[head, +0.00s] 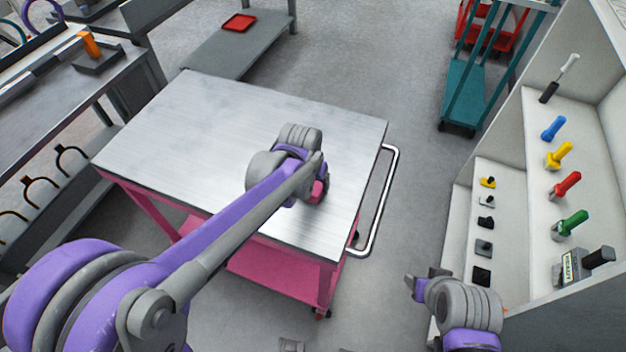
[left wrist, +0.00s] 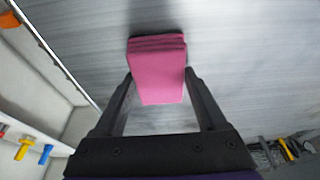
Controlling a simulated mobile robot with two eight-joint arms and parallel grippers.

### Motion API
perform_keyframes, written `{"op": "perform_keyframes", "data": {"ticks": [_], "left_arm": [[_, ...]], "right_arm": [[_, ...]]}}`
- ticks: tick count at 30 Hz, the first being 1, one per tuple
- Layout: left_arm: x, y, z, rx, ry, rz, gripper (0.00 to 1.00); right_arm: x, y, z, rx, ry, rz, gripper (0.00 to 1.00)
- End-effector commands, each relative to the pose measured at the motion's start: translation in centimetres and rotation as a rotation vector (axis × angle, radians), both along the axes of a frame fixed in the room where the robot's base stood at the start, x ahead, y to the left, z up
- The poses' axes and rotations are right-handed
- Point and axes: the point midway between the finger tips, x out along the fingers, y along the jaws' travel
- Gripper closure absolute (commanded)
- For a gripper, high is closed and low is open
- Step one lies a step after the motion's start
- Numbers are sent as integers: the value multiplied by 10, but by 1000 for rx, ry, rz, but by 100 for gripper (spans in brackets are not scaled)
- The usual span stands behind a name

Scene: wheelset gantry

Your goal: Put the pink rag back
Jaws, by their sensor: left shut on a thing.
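The pink rag (left wrist: 158,72) is a folded, layered block between the two dark fingers of my left gripper (left wrist: 158,80). In the head view only a small pink piece of the rag (head: 318,188) shows beside my left gripper (head: 314,194), and the rest is hidden by my wrist. The left gripper is shut on the rag over the right part of the cart's grey metal top (head: 190,120). I cannot tell whether the rag touches the top. My right gripper (head: 427,284) is at the lower right, away from the rag, by the shelf unit; its jaw opening is unclear.
The pink cart has a chrome handle (head: 388,200) on its right. A white shelf unit (head: 505,150) at right holds coloured tools and small blocks. A workbench (head: 60,110) stands left, a grey low table with a red tray (head: 239,22) behind. The cart top is otherwise clear.

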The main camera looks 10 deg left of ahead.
Motion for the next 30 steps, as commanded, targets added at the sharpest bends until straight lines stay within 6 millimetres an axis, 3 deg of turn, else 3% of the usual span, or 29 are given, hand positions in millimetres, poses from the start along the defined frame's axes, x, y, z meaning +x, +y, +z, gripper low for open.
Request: {"op": "perform_keyframes", "data": {"ticks": [4, 5, 9, 16, 20, 30], "left_arm": [[0, 0, -5, 0, 1, 0, 78], [0, 0, -4, 0, 0, 0, 21], [0, 0, -3, 0, 0, 0, 0], [0, 0, -1, 0, 0, 0, 0], [-2, 0, 9, 0, 0, 0, 0], [-23, 4, 77, 0, -1, 0, 0]], "right_arm": [[-1, 0, -4, 0, 2, 0, 48], [-1, 0, -3, 0, 2, 0, 48], [-1, 0, -3, 0, 1, 0, 48], [0, 0, -1, 0, 1, 0, 48], [0, 0, 2, 0, -1, 0, 48], [3, 0, 10, 0, -5, 0, 48]]}}
